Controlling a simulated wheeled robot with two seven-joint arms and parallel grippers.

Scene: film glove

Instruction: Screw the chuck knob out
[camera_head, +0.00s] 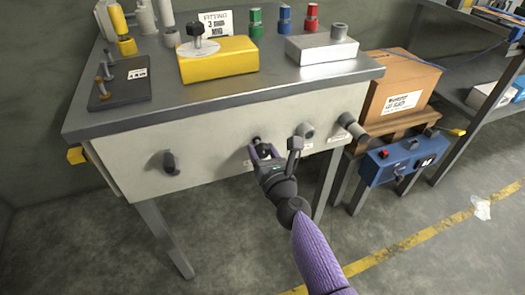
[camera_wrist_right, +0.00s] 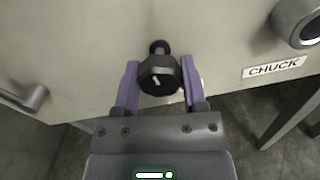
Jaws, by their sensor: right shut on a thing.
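My right gripper (camera_head: 264,150) reaches the cream front panel of the workbench. The black knob also shows in the head view (camera_head: 257,142), partly hidden by the gripper. A label reading CHUCK (camera_wrist_right: 275,67) is on the panel to the right of the held knob, below a round grey fitting (camera_wrist_right: 302,20). I cannot tell which of the two it names. My left gripper is not in view.
A dark handle (camera_head: 170,163) sticks out at the panel's left. The grey bench top (camera_head: 150,75) carries a yellow block (camera_head: 218,62), a silver block (camera_head: 322,50) and coloured fittings.

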